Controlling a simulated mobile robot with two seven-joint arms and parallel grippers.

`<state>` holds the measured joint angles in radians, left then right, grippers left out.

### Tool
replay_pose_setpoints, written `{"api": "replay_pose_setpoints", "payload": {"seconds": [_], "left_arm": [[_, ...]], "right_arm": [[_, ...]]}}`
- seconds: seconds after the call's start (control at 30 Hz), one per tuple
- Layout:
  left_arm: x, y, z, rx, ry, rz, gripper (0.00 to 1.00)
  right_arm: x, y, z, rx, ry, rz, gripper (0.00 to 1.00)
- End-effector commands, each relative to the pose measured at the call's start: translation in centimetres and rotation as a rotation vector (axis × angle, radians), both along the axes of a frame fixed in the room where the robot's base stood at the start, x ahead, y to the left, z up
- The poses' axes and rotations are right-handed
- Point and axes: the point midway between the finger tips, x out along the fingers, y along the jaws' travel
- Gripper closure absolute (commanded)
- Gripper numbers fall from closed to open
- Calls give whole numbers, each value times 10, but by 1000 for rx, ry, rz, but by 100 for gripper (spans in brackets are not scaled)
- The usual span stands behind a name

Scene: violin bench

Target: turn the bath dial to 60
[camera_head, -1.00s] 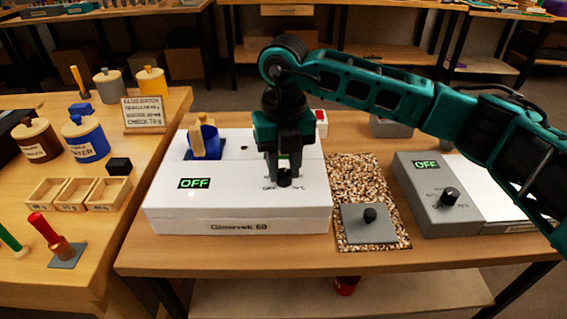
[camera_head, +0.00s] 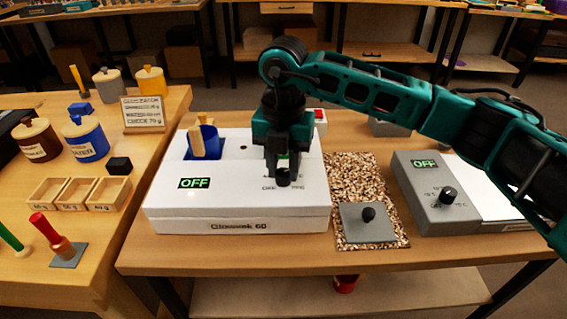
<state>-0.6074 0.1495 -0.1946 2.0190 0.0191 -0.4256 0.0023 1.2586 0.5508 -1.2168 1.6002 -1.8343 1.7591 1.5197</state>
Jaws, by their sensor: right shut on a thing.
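The white bath box (camera_head: 238,227) stands on the bench, with a green-lit display (camera_head: 195,183) reading OFF on its top. The black bath dial (camera_head: 283,178) sits at the right of the top face. My right gripper (camera_head: 283,168) comes down from above and is shut on the dial; the fingers hide part of the dial and its markings. A blue pot (camera_head: 205,138) with a wooden piece sits in the bath's opening at the back left. My left gripper is not in view.
The left bench holds jars, wooden trays (camera_head: 78,193) and a sign (camera_head: 143,111).

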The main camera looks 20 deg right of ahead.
Motion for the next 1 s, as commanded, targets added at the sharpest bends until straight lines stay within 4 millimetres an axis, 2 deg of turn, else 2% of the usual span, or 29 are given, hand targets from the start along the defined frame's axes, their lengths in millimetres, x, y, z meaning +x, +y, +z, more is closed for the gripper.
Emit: {"api": "replay_pose_setpoints", "payload": {"seconds": [0.27,0.3,0.57,0.83,1.0], "left_arm": [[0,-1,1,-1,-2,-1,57],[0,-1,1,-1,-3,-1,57],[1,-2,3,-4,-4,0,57],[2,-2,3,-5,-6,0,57],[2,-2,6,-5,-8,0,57]], "right_arm": [[1,0,1,1,-4,-1,100],[1,0,1,1,-4,-1,68],[1,0,1,0,-1,0,44],[0,0,2,0,-1,0,44],[1,0,23,2,-5,1,44]]}}
